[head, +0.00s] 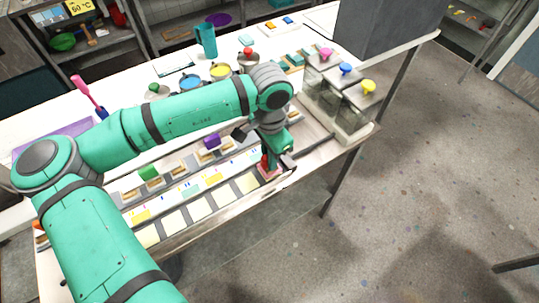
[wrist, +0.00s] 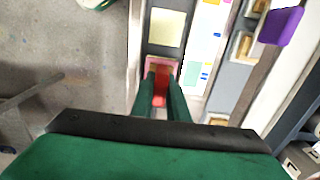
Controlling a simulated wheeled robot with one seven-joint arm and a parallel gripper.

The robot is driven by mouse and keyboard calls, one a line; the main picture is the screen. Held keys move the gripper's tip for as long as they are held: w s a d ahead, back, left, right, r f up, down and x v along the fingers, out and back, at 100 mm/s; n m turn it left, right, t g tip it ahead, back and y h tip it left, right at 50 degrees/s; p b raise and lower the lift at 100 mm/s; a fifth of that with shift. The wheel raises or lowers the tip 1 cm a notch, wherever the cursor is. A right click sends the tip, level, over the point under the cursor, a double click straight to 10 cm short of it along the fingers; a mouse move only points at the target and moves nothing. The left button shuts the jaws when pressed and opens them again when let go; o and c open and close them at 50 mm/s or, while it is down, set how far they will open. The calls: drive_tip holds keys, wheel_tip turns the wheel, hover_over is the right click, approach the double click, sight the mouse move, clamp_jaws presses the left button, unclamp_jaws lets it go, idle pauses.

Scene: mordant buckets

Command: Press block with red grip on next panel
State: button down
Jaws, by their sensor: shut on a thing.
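My gripper (wrist: 161,88) is shut on the red grip (wrist: 160,98) of a block, seen between the two fingers in the wrist view. In the head view the red grip (head: 265,162) shows under my gripper (head: 271,161), at the right end of the row of panels. A pinkish red square (wrist: 162,66) shows around the fingertips; whether it is the block's base or colour on a panel, I cannot tell. The neighbouring panel (head: 247,183) is plain cream, and shows in the wrist view (wrist: 167,27). Several more plain cream panels (head: 199,208) run to the left.
Behind the panels are a strip with coloured patches (head: 214,180) and a row of blocks, including a purple grip (head: 211,142) and a green grip (head: 148,172). Clear bins with coloured knobs (head: 344,112) stand at right. Pots (head: 191,83) and a teal jug (head: 206,40) stand behind my arm.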

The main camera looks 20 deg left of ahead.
drive_tip(key=shift+f, duration=0.1)
idle(0.3)
drive_tip(key=shift+f, duration=0.4)
drive_tip(key=shift+r, duration=0.1)
idle(0.6)
drive_tip(key=shift+r, duration=3.4)
